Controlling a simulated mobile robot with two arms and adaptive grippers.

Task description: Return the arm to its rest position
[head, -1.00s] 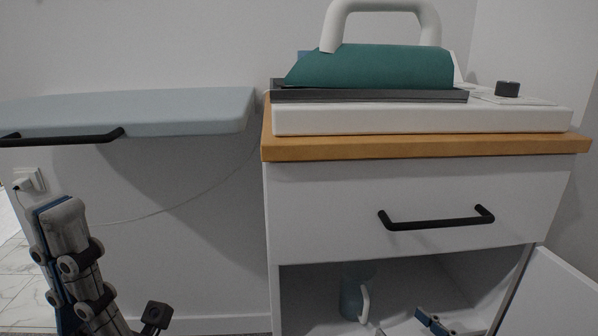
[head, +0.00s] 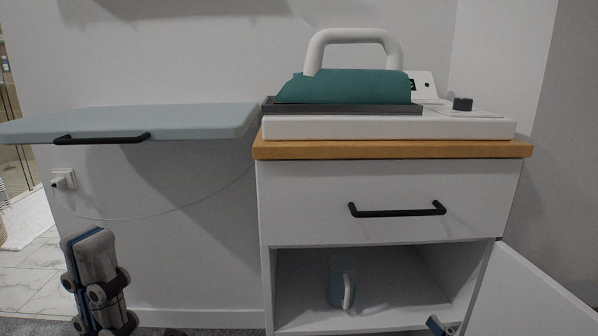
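My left gripper (head: 94,270) stands at the lower left, in front of the wall and below the ironing board. Its grey and blue fingers point up and overlap from this side, so I cannot tell whether they are apart. Nothing shows at its tips. Only a small blue and dark tip of my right gripper (head: 437,325) shows at the bottom edge, in front of the cabinet opening by the open door. The rest of it is out of view.
A white cabinet (head: 400,185) has a shut drawer and an open lower door (head: 530,295). A blue-grey jug (head: 341,278) stands inside. A teal iron (head: 350,89) rests on its white base on top. An ironing board (head: 150,120) juts out at left. A cord hangs along the wall.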

